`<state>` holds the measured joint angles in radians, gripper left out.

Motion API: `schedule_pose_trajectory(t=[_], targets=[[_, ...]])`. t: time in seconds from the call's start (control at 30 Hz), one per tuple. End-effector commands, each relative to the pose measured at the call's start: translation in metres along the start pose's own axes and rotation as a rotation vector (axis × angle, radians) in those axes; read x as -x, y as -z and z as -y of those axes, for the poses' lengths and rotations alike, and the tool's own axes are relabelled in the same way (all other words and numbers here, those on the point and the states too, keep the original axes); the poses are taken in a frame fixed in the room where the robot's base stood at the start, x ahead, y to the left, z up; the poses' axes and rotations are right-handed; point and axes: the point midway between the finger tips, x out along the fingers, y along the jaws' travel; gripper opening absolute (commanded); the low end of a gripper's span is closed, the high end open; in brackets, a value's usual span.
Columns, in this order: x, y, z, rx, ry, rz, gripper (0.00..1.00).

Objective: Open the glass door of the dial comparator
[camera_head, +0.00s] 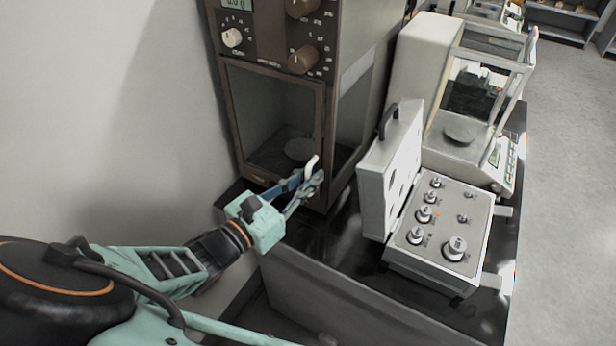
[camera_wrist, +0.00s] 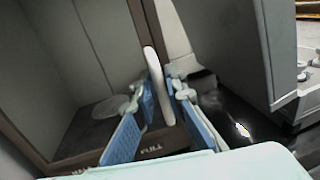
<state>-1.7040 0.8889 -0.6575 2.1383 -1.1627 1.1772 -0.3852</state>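The dial comparator (camera_head: 262,45) is a tall brown cabinet with knobs and a small display on its upper front. Its framed glass door (camera_head: 245,104) is closed below them, and a round pan (camera_head: 300,149) shows inside. A white upright handle (camera_head: 312,164) is at the right side of the door; it also shows in the wrist view (camera_wrist: 158,85). My gripper (camera_head: 305,180) is at the handle. In the wrist view its blue-padded fingers (camera_wrist: 160,90) are spread on either side of the handle. Contact with the handle is not clear.
A grey case with an open lid (camera_head: 440,222) and several weights stands right of the cabinet on the dark table (camera_head: 345,236). A white balance (camera_head: 450,137) stands behind it. A plain wall (camera_head: 100,120) is close on the left.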

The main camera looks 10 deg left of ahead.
Motion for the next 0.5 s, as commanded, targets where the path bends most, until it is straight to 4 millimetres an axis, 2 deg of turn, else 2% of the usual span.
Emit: schedule_pose_trajectory(t=[0.1, 0.5], targets=[[0.0001, 0.0, 0.0, 0.0, 0.0, 0.0, 0.0], [0.0008, 0.0, -0.0001, -0.001, 0.002, -0.001, 0.0]])
